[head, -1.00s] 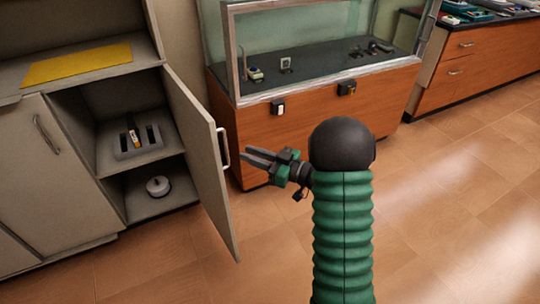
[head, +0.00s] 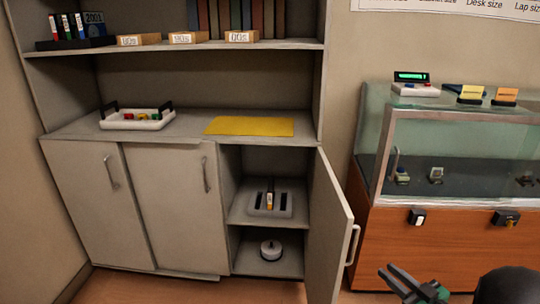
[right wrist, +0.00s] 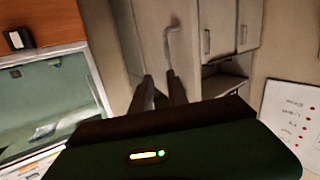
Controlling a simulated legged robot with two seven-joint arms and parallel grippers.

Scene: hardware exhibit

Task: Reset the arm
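My right gripper (head: 386,269) is at the bottom right of the head view, its dark fingers pointing up and left, with green parts behind them. In the right wrist view its two fingers (right wrist: 159,76) stand apart with nothing between them. It is in front of the open cabinet door (head: 331,232) and to its right, apparently clear of it. My left gripper is in neither current view.
A yellow mat (head: 250,126) and a white tray (head: 120,122) lie on the counter. A glass display case (head: 455,150) stands on the right.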

